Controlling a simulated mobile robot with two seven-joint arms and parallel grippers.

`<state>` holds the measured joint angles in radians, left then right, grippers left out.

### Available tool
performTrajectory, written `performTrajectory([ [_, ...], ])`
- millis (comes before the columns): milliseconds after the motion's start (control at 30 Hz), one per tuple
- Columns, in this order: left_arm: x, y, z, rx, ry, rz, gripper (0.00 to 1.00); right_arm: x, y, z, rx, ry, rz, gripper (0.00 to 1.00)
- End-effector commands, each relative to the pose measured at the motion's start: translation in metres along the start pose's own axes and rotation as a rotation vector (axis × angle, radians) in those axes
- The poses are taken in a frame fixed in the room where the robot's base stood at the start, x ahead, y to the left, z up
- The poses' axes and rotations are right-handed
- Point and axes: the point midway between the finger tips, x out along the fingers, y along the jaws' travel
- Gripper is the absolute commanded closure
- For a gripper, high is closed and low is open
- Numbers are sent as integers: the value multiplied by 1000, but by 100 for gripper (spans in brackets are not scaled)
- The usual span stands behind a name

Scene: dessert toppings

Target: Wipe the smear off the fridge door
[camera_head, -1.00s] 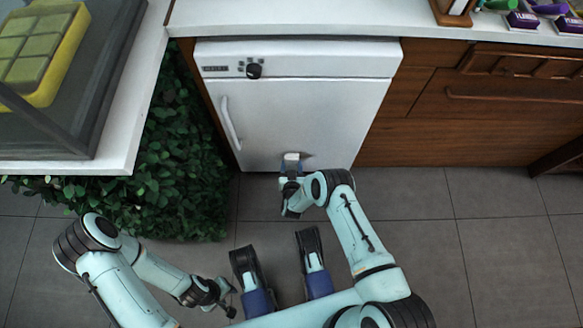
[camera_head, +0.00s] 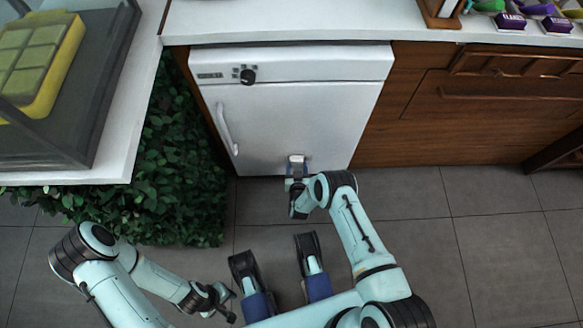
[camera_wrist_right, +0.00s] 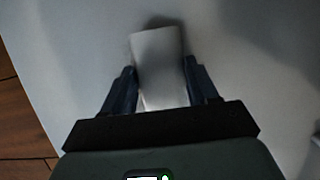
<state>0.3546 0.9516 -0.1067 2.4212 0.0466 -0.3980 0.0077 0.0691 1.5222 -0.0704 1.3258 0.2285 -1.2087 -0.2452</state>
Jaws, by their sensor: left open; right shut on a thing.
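The white fridge door (camera_head: 290,115) is shut, with a curved handle on its left side. My right gripper (camera_head: 297,172) is at the door's lower part, shut on a pale wiping thing (camera_head: 297,159). In the right wrist view the pale thing (camera_wrist_right: 160,65) stands between both fingers, its far end at or very close to the door surface; contact is hard to tell. No smear shows clearly on the door now; the part behind the held thing is hidden. A dark patch beyond its tip looks like shadow. My left gripper (camera_head: 224,303) is open and empty, low over the floor.
A black knob (camera_head: 247,77) sits on the panel above the door. Leafy greenery (camera_head: 170,170) stands left of the fridge, under a white counter (camera_head: 125,160). Wooden drawers (camera_head: 470,110) are to the right. The tiled floor (camera_head: 420,205) in front is clear.

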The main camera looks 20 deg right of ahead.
Motion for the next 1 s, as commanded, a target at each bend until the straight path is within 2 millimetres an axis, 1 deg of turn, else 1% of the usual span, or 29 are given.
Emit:
performTrajectory([
  [167, -1, 0, 0, 0, 0, 0, 57, 0, 5, 0, -1, 1, -1, 70],
  [500, -5, 0, 2, 0, 0, 0, 57, 2, 33, -2, -1, 1, 1, 70],
  [767, -6, 0, 2, 0, 0, 0, 57, 3, 44, -4, -1, 4, 2, 70],
  [1000, -10, 0, 4, 0, 1, 0, 57, 2, 65, -5, -2, 6, 3, 70],
])
